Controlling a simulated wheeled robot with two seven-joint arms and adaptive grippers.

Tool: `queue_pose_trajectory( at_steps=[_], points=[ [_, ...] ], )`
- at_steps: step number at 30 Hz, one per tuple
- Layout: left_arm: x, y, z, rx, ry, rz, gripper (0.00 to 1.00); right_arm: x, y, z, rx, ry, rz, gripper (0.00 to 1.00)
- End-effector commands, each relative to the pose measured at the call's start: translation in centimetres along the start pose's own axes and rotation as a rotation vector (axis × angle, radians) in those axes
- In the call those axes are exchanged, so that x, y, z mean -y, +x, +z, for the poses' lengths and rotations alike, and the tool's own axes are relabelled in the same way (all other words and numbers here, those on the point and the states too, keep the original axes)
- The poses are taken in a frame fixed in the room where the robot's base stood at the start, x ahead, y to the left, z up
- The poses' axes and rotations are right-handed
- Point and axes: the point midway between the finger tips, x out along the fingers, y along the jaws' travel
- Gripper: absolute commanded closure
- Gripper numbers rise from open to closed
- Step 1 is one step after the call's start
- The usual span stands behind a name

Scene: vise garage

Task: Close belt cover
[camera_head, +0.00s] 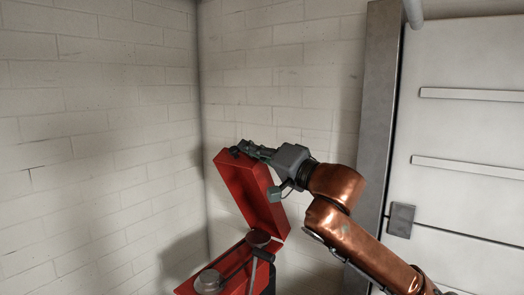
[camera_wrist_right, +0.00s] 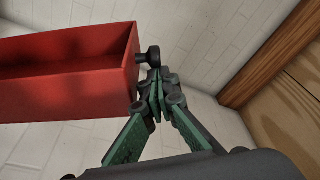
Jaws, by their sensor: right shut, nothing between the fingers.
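The red belt cover (camera_head: 245,187) stands raised and tilted open above its red base in the head view. In the right wrist view the cover (camera_wrist_right: 70,103) shows as an open red box at the left, with a dark round knob (camera_wrist_right: 153,53) on its end. My right gripper (camera_head: 241,149) is shut and empty at the cover's top edge. In the right wrist view the fingertips (camera_wrist_right: 155,77) are close to the knob; I cannot tell whether they touch it. My left gripper is not in view.
The red base (camera_head: 236,278) below carries a grey pulley (camera_head: 209,281) and a dark pulley (camera_head: 258,238) with a belt. A pale brick wall (camera_head: 100,130) stands behind and to the left. A white door (camera_head: 460,130) with a grey frame stands at the right.

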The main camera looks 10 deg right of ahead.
Motion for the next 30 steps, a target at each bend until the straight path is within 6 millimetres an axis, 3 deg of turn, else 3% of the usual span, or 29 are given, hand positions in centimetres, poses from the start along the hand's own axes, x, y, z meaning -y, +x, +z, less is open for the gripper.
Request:
queue_pose_trajectory(
  at_steps=[1,3,9,22,30],
  points=[
    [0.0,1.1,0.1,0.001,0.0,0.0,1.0,-0.1,-0.2,1.6,0.004,-0.028,-0.007,1.0],
    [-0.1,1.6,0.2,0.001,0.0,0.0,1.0,0.3,-0.5,2.6,0.003,-0.06,-0.014,1.0],
    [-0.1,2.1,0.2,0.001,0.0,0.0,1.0,1.0,-0.9,3.6,-0.002,-0.101,-0.023,1.0],
    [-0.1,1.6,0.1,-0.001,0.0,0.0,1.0,1.2,-0.9,3.2,-0.002,-0.1,-0.023,1.0],
    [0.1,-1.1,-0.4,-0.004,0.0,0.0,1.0,2.1,-1.1,0.6,0.006,-0.097,-0.03,1.0]
  ],
)
